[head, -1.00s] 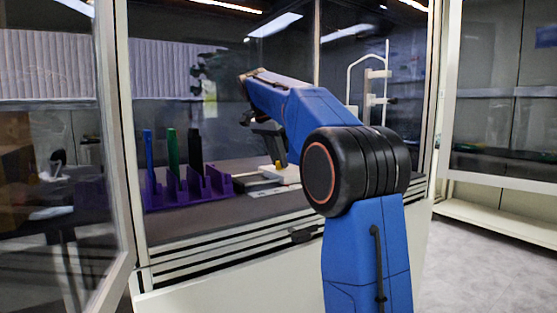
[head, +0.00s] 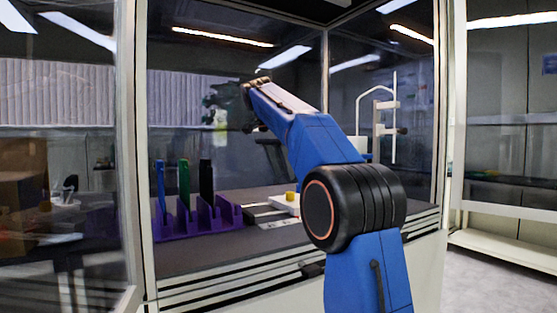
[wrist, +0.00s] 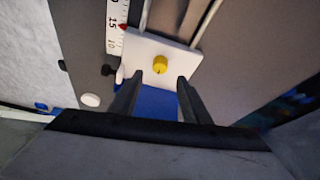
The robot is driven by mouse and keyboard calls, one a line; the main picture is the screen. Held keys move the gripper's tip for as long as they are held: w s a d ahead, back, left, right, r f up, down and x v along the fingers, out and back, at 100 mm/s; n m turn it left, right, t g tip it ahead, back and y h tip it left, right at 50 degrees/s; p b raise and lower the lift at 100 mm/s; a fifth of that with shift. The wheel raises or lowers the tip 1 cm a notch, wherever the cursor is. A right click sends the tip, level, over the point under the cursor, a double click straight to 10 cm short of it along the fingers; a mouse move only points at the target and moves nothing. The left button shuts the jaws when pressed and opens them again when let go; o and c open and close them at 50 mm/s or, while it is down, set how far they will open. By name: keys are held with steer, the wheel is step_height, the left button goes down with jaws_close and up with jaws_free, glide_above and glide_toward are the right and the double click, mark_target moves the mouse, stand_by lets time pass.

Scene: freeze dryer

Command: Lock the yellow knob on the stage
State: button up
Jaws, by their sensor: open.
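The yellow knob (wrist: 160,64) sits on the white stage plate (wrist: 140,47) in the wrist view. It also shows in the head view (head: 291,196) on the bench, left of my arm's black joint. My gripper (wrist: 159,80) is open and empty. In the wrist view its two dark fingers lie either side of the knob's line, with the knob appearing just beyond the fingertips. A blue part (wrist: 157,102) shows between the fingers below the white plate.
A purple rack (head: 190,224) with blue, green and black upright items stands left of the stage. A white stand (head: 377,115) rises behind my arm. A ruler scale (wrist: 116,25) lies left of the plate. A glass door frame (head: 132,150) borders the opening at left.

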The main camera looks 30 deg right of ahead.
steer(key=shift+v, duration=2.35)
